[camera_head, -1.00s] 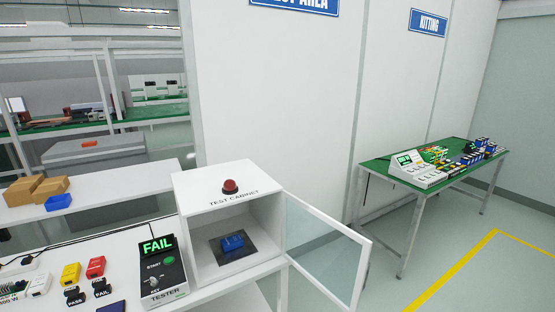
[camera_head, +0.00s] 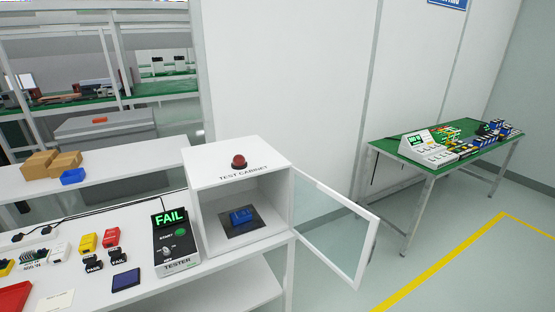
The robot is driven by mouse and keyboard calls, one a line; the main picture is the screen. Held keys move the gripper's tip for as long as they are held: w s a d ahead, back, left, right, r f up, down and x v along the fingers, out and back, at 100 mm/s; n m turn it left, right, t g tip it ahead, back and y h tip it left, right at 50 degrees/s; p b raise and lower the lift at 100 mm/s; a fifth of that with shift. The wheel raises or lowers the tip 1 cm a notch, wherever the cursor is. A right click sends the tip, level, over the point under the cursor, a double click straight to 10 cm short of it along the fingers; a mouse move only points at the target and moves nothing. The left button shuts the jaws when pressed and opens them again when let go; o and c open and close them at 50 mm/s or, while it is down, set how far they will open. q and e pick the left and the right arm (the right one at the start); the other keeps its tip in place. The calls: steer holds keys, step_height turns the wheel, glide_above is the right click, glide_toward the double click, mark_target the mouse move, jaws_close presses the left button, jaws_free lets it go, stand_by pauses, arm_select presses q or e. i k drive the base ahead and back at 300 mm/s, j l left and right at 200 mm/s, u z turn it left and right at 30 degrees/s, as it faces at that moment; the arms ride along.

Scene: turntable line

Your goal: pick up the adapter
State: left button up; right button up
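No label clearly marks the adapter, and I cannot tell for sure which piece it is. A small white block (camera_head: 59,252) lies at the left of the white bench, beside a white part with green and dark details (camera_head: 33,258). A blue block (camera_head: 241,216) sits on a dark plate inside the open test cabinet (camera_head: 235,158). The tester (camera_head: 174,245) left of the cabinet shows FAIL in green. Neither of my grippers is in view.
A yellow block (camera_head: 86,243), a red block (camera_head: 111,237), black PASS and FAIL stamps and a dark blue flat piece (camera_head: 126,280) lie on the bench. A red tray (camera_head: 14,297) is at the left. The cabinet's glass door (camera_head: 335,228) swings out right. A green-topped table (camera_head: 400,150) stands far right.

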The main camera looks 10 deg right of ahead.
mark_target(244, 216)
steer(key=l+u, duration=0.1)
steer(key=u, duration=0.25)
steer(key=i+l+u, duration=0.1)
steer(key=u, duration=0.2)
steer(key=l+u, duration=0.2)
steer(key=u, duration=0.15)
steer(key=l+u, duration=0.2)
steer(key=l, duration=0.6)
steer(key=l+u, duration=0.15)
steer(key=l, duration=0.65)
steer(key=l+u, duration=0.2)
steer(key=l, duration=0.6)
steer(key=l+u, duration=0.15)
steer(key=l, duration=0.6)
steer(key=j+z, duration=0.15)
steer(key=j, duration=0.9)
steer(key=k+j+z, duration=0.15)
steer(key=j, duration=0.9)
steer(key=i, duration=0.1)
